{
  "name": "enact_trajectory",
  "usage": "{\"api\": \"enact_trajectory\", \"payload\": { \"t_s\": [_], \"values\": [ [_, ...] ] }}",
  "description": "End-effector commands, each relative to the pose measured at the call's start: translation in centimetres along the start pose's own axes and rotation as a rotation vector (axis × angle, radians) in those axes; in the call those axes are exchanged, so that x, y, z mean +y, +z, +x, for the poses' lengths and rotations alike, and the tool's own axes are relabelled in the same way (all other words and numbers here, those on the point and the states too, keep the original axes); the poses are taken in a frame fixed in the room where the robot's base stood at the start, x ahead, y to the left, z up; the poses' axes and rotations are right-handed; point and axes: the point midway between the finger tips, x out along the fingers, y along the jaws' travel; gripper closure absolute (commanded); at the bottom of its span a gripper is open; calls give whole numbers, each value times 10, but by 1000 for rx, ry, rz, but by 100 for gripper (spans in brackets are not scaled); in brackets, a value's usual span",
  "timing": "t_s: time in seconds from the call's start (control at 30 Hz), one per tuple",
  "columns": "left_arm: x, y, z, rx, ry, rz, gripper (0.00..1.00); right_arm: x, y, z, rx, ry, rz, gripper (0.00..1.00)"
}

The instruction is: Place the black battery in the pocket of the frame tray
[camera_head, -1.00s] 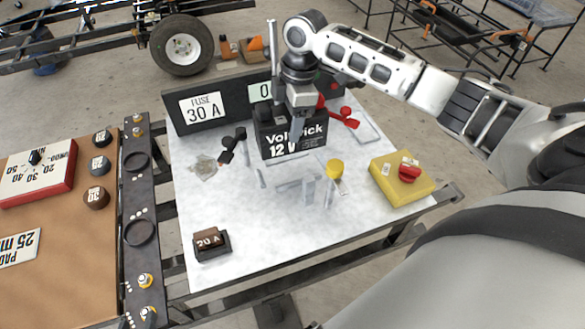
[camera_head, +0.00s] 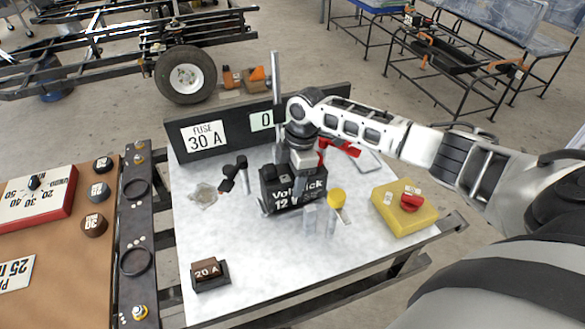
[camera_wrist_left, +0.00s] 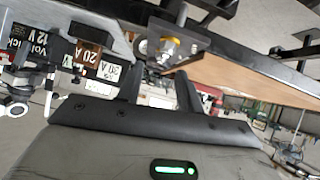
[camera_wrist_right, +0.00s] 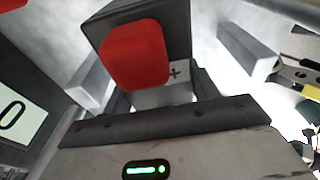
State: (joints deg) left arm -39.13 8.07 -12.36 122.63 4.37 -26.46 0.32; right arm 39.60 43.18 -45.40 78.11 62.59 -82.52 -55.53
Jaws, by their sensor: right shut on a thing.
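The black battery (camera_head: 293,190), marked "12 V", is upright over the pocket area of the pale frame tray (camera_head: 330,226). Its base hides the pocket, so I cannot tell whether it is fully seated. My right gripper (camera_head: 302,163) is shut on the battery from above. The right wrist view shows the battery's red terminal cap (camera_wrist_right: 136,54) and a plus mark close to the right gripper (camera_wrist_right: 160,98). My left gripper (camera_wrist_left: 158,82) appears only in the left wrist view, fingers apart and empty.
A yellow block (camera_head: 404,210) with a red knob stands right of the battery. A "20 A" fuse (camera_head: 208,272) sits at the front left. A black panel (camera_head: 220,137) labelled "FUSE 30 A" stands behind. The white tabletop (camera_head: 255,265) in front is clear.

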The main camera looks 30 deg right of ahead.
Motion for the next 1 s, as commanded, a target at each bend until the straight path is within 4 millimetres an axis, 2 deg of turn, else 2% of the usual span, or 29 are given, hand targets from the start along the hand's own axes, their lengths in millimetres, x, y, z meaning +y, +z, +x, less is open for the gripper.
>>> {"api": "enact_trajectory", "payload": {
  "t_s": [0.13,0.5,0.53,0.6,0.87,1.0],
  "values": [
    [0,0,0,2,1,-2,64,3,-1,8,8,10,-2,100],
    [0,-1,0,4,1,-3,64,4,0,10,8,12,-2,100],
    [0,0,0,4,1,-3,64,0,2,16,0,0,-1,36],
    [0,0,0,4,0,-3,64,0,2,16,0,0,-1,19],
    [0,-1,0,4,0,-3,64,0,2,15,0,0,-1,19],
    [0,-2,-1,4,-1,-3,64,0,2,5,0,2,-1,19]
  ]
}}
